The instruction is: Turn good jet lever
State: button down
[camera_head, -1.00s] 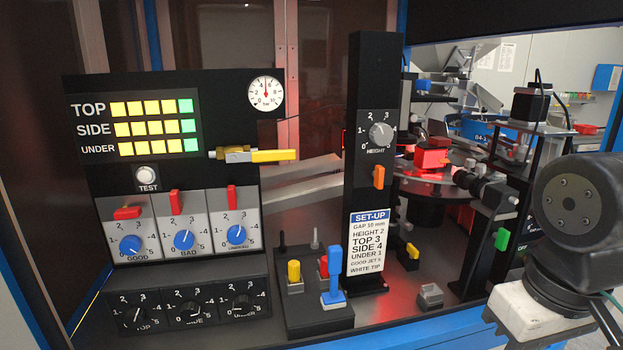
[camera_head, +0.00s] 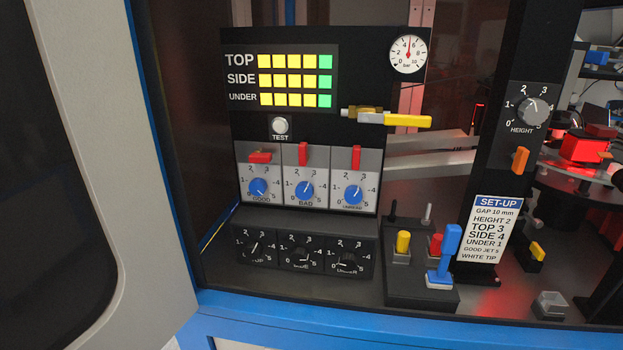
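The good jet's red lever (camera_head: 260,157) is at the top of the left jet panel, above the blue GOOD knob (camera_head: 258,188). It lies nearly level, while the red lever over the BAD knob (camera_head: 303,153) and the third red lever (camera_head: 356,157) stand upright. The three grey jet panels sit under the TOP, SIDE and UNDER light rows (camera_head: 295,80). The set-up card (camera_head: 489,229) reads GOOD JET 5, but the knob's exact setting is too small to tell. My gripper is not in view.
A pale cabinet door (camera_head: 140,150) with a dark window fills the left. A yellow valve handle (camera_head: 408,120) juts out right of the light panel. Black dials (camera_head: 300,252) and a control box with a blue lever (camera_head: 446,250) stand below. A blue sill (camera_head: 320,325) edges the front.

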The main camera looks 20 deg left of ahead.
aim_at(256, 157)
jog(key=u, duration=1.35)
jog(key=k, duration=0.5)
jog(key=z, duration=1)
jog(key=i, duration=0.7)
jog(key=u, duration=1.3)
